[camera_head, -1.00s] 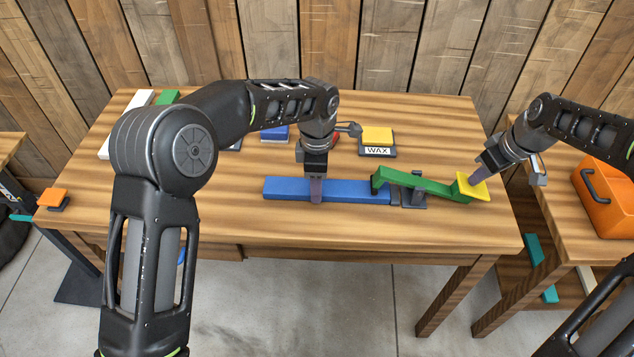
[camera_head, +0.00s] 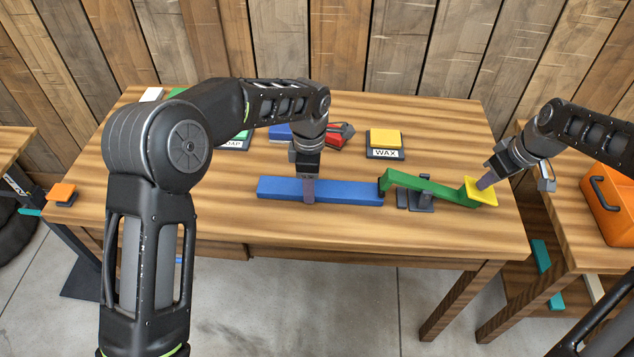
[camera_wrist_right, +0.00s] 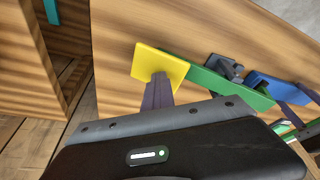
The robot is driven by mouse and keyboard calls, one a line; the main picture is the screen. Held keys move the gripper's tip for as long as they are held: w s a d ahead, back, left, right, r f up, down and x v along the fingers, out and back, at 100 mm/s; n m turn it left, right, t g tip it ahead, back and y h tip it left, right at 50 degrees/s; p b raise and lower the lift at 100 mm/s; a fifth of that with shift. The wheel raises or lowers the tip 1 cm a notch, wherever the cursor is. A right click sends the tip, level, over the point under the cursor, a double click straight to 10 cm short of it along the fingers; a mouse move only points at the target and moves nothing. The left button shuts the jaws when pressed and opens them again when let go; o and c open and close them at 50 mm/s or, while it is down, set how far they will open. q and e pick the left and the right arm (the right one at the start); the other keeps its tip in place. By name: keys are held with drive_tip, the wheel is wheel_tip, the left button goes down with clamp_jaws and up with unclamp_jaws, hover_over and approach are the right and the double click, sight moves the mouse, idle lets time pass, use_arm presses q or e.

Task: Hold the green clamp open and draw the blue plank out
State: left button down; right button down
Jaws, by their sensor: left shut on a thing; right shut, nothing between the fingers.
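The blue plank (camera_head: 345,192) lies on the table. My left gripper (camera_head: 309,190) is shut on it, left of its middle. The green clamp (camera_head: 433,188) is a tilted green lever on a dark base (camera_head: 416,201), with a yellow pad (camera_head: 481,192) at its right end. My right gripper (camera_head: 487,181) is shut and empty, its fingertips at the yellow pad, which is low. The clamp's left end is raised near the plank's right end; the plank now lies left of the dark base. The right wrist view shows the fingers on the yellow pad (camera_wrist_right: 153,66).
An orange toolbox (camera_head: 609,203) is on the right side table.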

sight(297, 186)
use_arm(q)
drive_tip(key=shift+a, duration=1.65)
drive_tip(key=shift+r, duration=3.5)
use_arm(e)
drive_tip(key=shift+f, duration=0.1)
wheel_tip(297, 186, up, 9)
